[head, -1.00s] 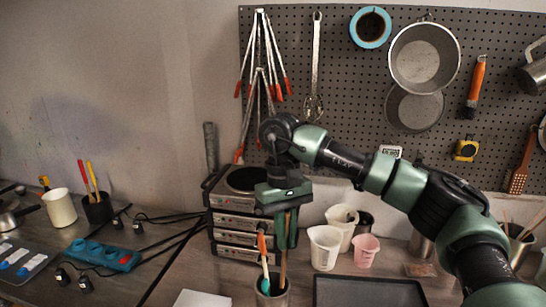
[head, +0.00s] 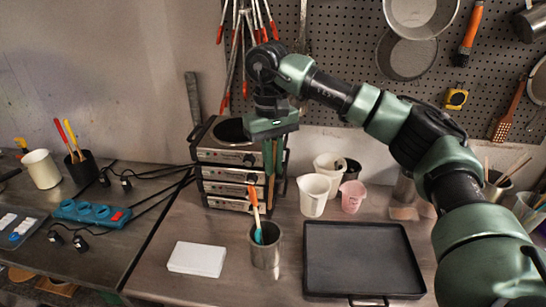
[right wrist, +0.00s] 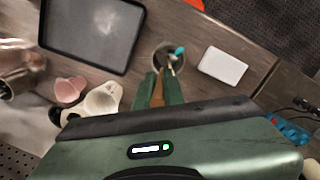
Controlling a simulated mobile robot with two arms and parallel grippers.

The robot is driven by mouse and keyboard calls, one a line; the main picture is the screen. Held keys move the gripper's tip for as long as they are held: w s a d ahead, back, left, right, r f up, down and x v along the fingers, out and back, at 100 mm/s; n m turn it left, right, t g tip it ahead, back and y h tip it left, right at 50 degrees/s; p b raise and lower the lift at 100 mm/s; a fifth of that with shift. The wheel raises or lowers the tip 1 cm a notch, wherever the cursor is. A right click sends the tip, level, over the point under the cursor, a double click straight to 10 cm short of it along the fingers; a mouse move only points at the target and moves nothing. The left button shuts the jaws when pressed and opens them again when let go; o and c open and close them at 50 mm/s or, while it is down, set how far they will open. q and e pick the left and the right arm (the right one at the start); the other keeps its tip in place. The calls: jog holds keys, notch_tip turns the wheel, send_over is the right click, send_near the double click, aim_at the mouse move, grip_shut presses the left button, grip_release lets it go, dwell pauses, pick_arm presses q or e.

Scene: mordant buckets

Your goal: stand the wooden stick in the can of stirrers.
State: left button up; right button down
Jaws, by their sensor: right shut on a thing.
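My right gripper (head: 273,158) points down and is shut on the wooden stick (head: 271,190), which hangs upright below its fingers. The stick also shows between the fingers in the right wrist view (right wrist: 157,94). The can of stirrers (head: 265,248) is a grey metal can on the table, below the gripper. A stirrer with an orange handle and a teal end (head: 255,212) leans in it. The can's mouth also shows in the right wrist view (right wrist: 165,49). My left gripper is not in view.
A white block (head: 197,259) lies left of the can and a dark tray (head: 363,262) lies right of it. White beakers (head: 313,196) and a pink cup (head: 352,197) stand behind the tray. Stacked hotplates (head: 226,172) stand behind the can.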

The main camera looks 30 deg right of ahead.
aim_at(274, 177)
jog(key=f+b, duration=0.1)
jog(key=f, duration=0.1)
jog(key=f+b, duration=0.1)
jog(key=f, duration=0.1)
jog(key=shift+s, duration=0.2)
notch_tip(274, 177, down, 14)
jog(key=w+b, duration=0.1)
jog(key=b, duration=0.8)
jog(key=shift+r, duration=0.2)
jog(key=shift+w, duration=0.1)
jog(key=c, duration=1.4)
grip_release()
jog(key=shift+c, duration=0.2)
jog(key=r, duration=0.2)
jog(key=r+b, duration=0.1)
jog(key=r, duration=0.1)
jog(key=r+b, duration=0.1)
jog(key=r, duration=0.2)
jog(key=shift+w, duration=0.25)
jog(key=shift+r, duration=0.4)
